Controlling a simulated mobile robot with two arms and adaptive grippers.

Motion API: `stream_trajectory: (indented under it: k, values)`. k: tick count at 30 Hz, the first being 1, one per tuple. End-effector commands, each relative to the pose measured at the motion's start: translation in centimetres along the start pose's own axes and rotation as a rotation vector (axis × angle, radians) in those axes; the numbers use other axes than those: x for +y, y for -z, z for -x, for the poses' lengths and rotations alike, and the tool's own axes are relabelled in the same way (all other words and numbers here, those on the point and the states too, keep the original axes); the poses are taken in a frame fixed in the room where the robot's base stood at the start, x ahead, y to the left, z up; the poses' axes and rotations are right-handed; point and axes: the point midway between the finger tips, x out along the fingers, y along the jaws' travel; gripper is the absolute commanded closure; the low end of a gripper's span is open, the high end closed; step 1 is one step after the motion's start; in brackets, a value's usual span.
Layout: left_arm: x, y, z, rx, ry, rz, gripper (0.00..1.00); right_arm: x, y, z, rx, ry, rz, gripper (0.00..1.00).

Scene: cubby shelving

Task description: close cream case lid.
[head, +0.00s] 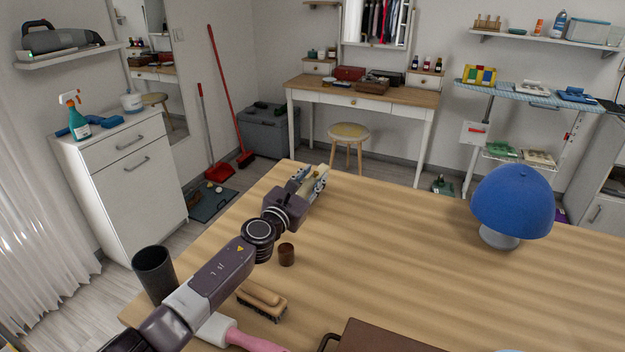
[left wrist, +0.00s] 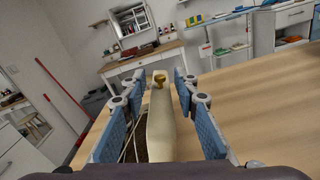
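The cream case (head: 320,176) is at the far left edge of the wooden table, mostly hidden behind my left gripper (head: 308,178) in the head view. In the left wrist view a long cream part of it (left wrist: 160,130), with a gold clasp or knob at its far end, lies between the blue finger pads of my left gripper (left wrist: 158,120). A dark brown textured patch shows beside it on the left. The fingers are apart, with a visible gap on the left side. I cannot tell the lid's exact angle. My right gripper is not in view.
On the table (head: 400,230) are a small brown cup (head: 286,254), a brush (head: 262,300), a dark tumbler (head: 153,272), a pink-handled roller (head: 245,340), a brown case (head: 385,338) and a blue-domed lamp (head: 512,202). The table's middle is clear.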

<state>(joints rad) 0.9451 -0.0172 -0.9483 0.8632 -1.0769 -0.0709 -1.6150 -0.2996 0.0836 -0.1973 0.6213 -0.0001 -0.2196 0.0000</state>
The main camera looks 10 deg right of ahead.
Motion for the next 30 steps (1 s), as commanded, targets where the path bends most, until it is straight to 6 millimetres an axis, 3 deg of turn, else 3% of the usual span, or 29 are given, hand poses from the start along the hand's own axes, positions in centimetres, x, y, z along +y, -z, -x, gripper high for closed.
stream_trajectory:
  k: [2,10,30]
  values:
    - [0.0,-0.02,0.01,0.0,0.0,0.0,0.72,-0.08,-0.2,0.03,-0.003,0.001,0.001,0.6]
    - [-0.01,0.02,0.03,0.0,0.0,0.0,1.0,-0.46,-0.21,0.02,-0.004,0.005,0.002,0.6]
    - [0.74,0.01,0.04,0.001,-0.001,0.079,1.0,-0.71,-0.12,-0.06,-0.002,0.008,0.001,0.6]
